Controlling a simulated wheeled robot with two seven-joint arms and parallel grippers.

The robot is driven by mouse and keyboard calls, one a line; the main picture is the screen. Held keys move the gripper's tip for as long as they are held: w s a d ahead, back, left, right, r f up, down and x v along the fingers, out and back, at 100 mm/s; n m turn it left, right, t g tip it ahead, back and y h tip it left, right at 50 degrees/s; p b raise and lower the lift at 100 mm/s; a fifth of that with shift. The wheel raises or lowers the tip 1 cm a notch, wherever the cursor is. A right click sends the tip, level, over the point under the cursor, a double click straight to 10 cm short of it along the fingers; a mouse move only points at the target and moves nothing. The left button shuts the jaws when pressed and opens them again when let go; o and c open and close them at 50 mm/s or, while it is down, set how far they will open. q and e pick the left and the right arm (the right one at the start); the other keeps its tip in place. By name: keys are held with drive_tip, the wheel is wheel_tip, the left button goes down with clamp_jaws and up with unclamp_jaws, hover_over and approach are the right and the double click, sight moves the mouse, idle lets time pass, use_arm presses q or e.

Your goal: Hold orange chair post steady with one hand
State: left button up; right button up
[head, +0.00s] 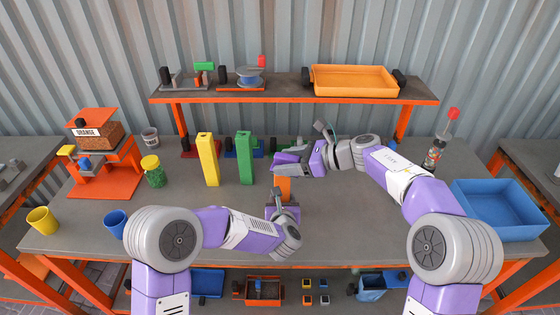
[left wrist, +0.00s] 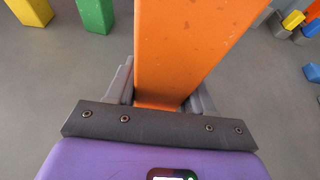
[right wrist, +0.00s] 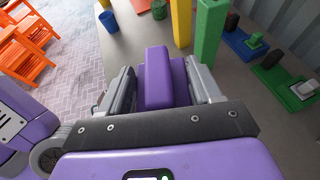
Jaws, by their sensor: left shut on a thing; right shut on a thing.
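The orange chair post (head: 283,187) stands upright on the grey table, right of the green post. My left gripper (head: 279,208) is low on it, and in the left wrist view its fingers are shut on both sides of the orange post (left wrist: 182,50). My right gripper (head: 292,163) is shut on a purple block (right wrist: 158,75), seen between its fingers in the right wrist view. It holds the block over the top of the orange post. The post's top is hidden, so I cannot tell whether they touch.
A yellow post (head: 208,160) and a green post (head: 245,158) stand to the left. A blue bin (head: 500,208) is at right, and a bottle (head: 434,156) behind it. An orange press (head: 100,165) and cups stand at left. A shelf (head: 290,92) runs behind. The table's front middle is clear.

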drive_tip(key=shift+d+r, duration=0.15)
drive_tip(key=shift+r, duration=3.9)
use_arm(q)
drive_tip(key=o, duration=1.5)
drive_tip(key=v, duration=1.2)
use_arm(e)
drive_tip(key=shift+r+p, duration=1.5)
drive_tip(key=shift+p, duration=0.05)
use_arm(q)
wheel_tip(320, 180, up, 7)
drive_tip(key=shift+f, duration=0.15)
use_arm(e)
drive_tip(key=shift+f, duration=0.1)
